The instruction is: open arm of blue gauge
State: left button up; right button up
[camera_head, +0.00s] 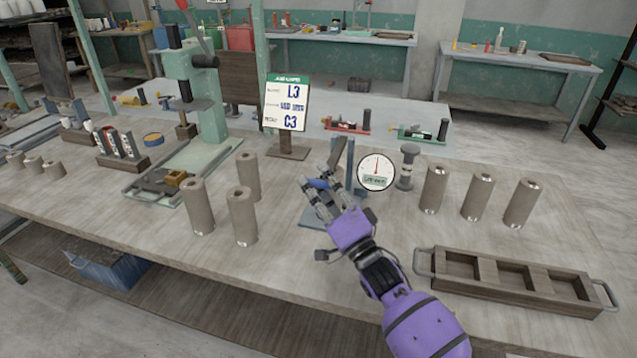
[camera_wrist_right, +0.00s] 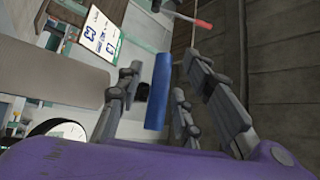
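The blue gauge has a blue base (camera_head: 310,218), a blue upright (camera_head: 349,155) and a round white dial (camera_head: 376,172) with a red needle pointing up. My right gripper (camera_head: 323,178) reaches over the base, partly hiding it. A blue bar, seemingly the gauge's arm, (camera_head: 317,184) shows between its fingers. In the right wrist view the blue bar (camera_wrist_right: 158,92) stands between the spread fingers (camera_wrist_right: 163,78), with a visible gap on the right; contact on the left is unclear. A dark angled piece (camera_head: 337,152) is by the upright. My left gripper is not in view.
Several clay cylinders (camera_head: 434,188) stand right and left of the gauge. A grey stepped post (camera_head: 407,167) is just right of the dial. A sign (camera_head: 286,102) stands behind, a green press (camera_head: 205,105) left. A wooden tray (camera_head: 515,296) with empty compartments lies front right.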

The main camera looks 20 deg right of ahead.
jog(key=shift+c, duration=0.8)
jog(key=shift+w, duration=0.1)
grip_shut()
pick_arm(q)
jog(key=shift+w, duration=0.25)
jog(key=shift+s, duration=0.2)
pick_arm(e)
jog(key=shift+r, duration=0.1)
